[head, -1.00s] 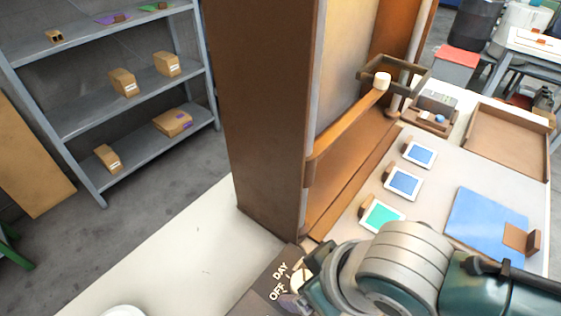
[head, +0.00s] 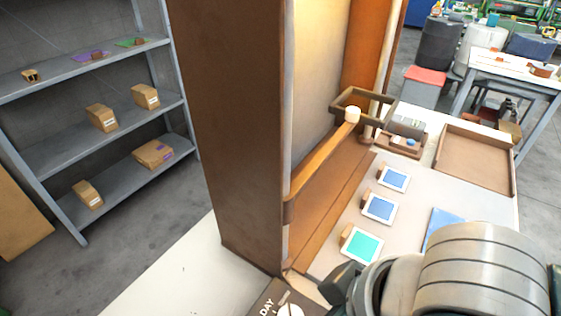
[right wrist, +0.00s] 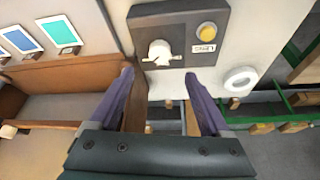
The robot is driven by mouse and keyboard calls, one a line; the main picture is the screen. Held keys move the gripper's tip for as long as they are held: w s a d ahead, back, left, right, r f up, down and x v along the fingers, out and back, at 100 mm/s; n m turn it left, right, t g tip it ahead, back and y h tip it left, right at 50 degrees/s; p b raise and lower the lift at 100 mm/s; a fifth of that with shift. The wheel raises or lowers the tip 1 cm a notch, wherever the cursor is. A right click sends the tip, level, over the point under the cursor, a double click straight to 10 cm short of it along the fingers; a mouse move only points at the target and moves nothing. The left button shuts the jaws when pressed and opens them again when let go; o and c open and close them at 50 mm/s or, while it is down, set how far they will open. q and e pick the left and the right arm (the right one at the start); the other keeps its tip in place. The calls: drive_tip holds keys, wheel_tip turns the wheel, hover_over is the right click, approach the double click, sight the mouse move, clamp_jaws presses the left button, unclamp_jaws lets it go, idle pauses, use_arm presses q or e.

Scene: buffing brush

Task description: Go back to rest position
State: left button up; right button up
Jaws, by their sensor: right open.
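My right gripper (right wrist: 160,85) is open and empty in the right wrist view. Its two purple-grey fingers stand apart, with nothing between the tips. Beyond the fingertips is a dark switch panel with a white rotary knob (right wrist: 160,52) and a yellow button (right wrist: 207,30). The fingers appear apart from the knob. In the head view my right arm comes in from the lower right and hides part of the table. The panel (head: 265,300) shows only partly at the bottom edge there, with the word DAY on it. My left gripper is not in view.
A tall brown cabinet (head: 225,130) stands on the table, with an orange-brown bar (head: 325,160) along its side. Three small framed cards lie beside it, one with a green face (head: 361,246). A brown tray (head: 474,158) is behind. A grey shelf (head: 90,135) holds boxes at left.

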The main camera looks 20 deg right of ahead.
idle(0.4)
drive_tip(key=s+d+r+m+h+p, duration=0.2)
drive_tip(key=s+d+r+m, duration=0.1)
drive_tip(key=s+d+r, duration=0.65)
wheel_tip(320, 180, up, 29)
drive_tip(key=w+a+p, duration=0.1)
drive_tip(key=a+p, duration=0.1)
drive_tip(key=p, duration=2.6)
drive_tip(key=shift+w+g, duration=0.25)
drive_tip(key=shift+g, duration=0.05)
drive_tip(key=shift+d+f, duration=0.1)
